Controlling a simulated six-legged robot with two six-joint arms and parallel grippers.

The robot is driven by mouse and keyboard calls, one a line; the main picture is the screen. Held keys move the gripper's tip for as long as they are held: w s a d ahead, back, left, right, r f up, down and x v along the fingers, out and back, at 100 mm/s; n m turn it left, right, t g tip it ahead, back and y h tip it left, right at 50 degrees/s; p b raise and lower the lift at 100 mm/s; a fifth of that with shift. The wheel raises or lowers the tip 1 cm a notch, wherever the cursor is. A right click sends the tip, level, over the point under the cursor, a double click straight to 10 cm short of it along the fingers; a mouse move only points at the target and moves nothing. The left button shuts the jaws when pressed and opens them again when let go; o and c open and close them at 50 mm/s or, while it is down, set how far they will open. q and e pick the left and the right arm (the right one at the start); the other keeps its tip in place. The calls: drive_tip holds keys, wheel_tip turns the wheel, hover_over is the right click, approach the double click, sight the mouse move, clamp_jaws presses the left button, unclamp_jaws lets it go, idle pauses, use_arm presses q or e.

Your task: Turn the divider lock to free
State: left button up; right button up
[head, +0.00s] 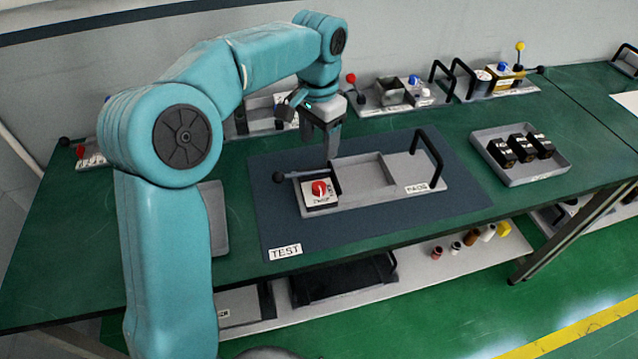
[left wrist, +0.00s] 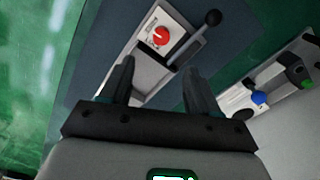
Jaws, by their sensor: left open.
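The divider lock looks to be the red round knob (head: 319,188) on a white labelled plate at the left end of a grey tray module (head: 375,198). The label text is too small to read. The knob also shows in the left wrist view (left wrist: 160,36), beyond the fingers. A lever with a black ball (head: 279,177) sticks out beside the plate. My left gripper (head: 331,150) points down above the module's back edge, behind the knob and apart from it. It is open and empty, and its fingers (left wrist: 158,85) are spread in the wrist view. My right gripper is out of view.
The module stands on a dark mat (head: 275,232) marked TEST. Its black handle (head: 430,155) rises at the right end. A tray (head: 485,150) of black blocks stands to the right. Other modules with knobs and handles (head: 395,95) line the table's back.

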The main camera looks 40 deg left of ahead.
sight(319, 185)
use_arm(q)
drive_tip(key=f, duration=1.3)
drive_tip(key=shift+w+a+f, duration=0.25)
drive_tip(key=shift+w, duration=0.05)
drive_tip(key=shift+s+d+f, duration=0.1)
drive_tip(key=shift+s+d, duration=0.05)
drive_tip(key=shift+s, duration=0.05)
drive_tip(key=shift+w+f, duration=0.1)
drive_tip(key=shift+w, duration=0.05)
drive_tip(key=c, duration=1)
drive_tip(key=shift+c, duration=0.3)
drive_tip(key=shift+m, duration=0.4)
drive_tip(key=o, duration=1.1)
drive_tip(key=shift+c, duration=0.2)
